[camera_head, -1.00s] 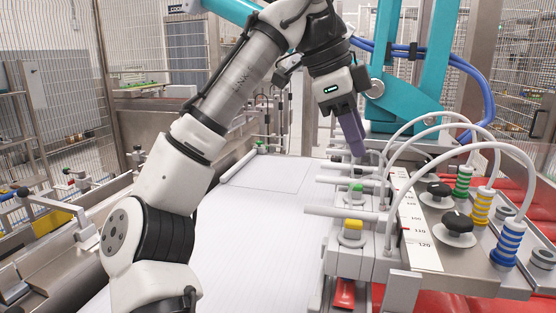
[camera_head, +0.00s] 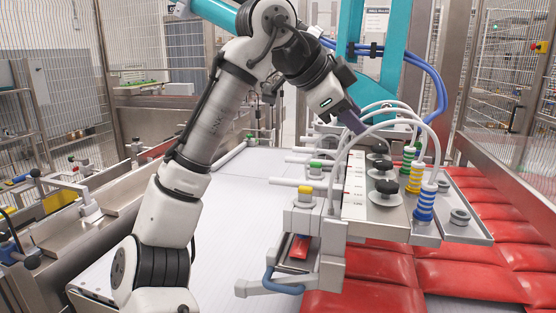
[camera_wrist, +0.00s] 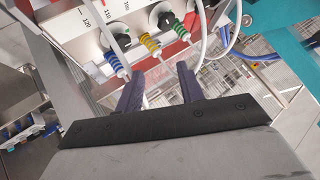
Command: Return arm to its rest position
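My gripper (camera_head: 356,123) is in the upper middle of the head view, tilted down to the right. It is close to the white hoses of the vacuum picker (camera_head: 370,200), and they partly hide its fingertips. In the wrist view, the two purple fingers of my gripper (camera_wrist: 159,68) stand well apart with nothing clamped between them. Beyond the fingers are the picker's blue (camera_wrist: 116,64), yellow (camera_wrist: 151,45) and green (camera_wrist: 180,30) ringed connectors. Whether the fingers touch a hose, I cannot tell.
The picker's black knobs (camera_head: 383,187) and a blue handle (camera_head: 283,287) stick out near the arm. Red packs (camera_head: 465,275) lie below and right of it. A white conveyor surface (camera_head: 240,235) lies clear in the middle. Mesh fencing (camera_head: 62,80) encloses the area.

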